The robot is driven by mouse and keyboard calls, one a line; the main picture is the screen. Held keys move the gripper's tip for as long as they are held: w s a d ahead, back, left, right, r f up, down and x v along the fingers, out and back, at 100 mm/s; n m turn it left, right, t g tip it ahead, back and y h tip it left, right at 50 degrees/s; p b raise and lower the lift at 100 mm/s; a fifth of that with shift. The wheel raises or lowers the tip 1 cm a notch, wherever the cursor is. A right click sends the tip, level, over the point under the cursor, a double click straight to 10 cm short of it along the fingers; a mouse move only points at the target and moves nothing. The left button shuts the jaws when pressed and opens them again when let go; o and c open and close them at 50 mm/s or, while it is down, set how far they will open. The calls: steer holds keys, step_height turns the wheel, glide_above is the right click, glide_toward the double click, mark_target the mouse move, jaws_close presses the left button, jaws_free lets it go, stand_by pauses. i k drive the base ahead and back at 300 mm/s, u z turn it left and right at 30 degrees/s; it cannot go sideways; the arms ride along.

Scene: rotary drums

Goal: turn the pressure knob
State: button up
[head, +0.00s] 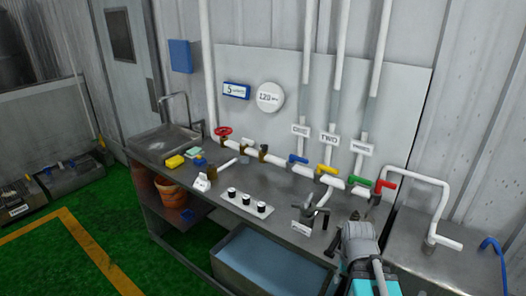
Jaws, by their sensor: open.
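A white strip (246,212) on the metal bench carries three small dark-topped knobs: a left one (231,192), a middle one (246,199) and a right one (261,206). I cannot read any label naming the pressure knob. A red round handwheel (222,131) sits on the white pipe further left. A round white dial (270,97) on the wall panel shows what looks like 120. My gripper (308,210) is open and appears empty, over the bench to the right of the knobs and apart from them.
White pipes run along the bench back, with blue (298,159), yellow (327,169), green (360,182) and red (386,184) handles. A sink (165,140), yellow sponge (175,161) and small white sign (202,183) stand left. A water tank (265,262) is below the front edge.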

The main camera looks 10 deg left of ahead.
mark_target(264, 148)
steer(key=k, duration=1.1)
steer(key=u, duration=0.5)
steer(key=i, duration=1.1)
steer(key=u, duration=0.3)
steer(key=i, duration=1.2)
steer(key=z, duration=0.55)
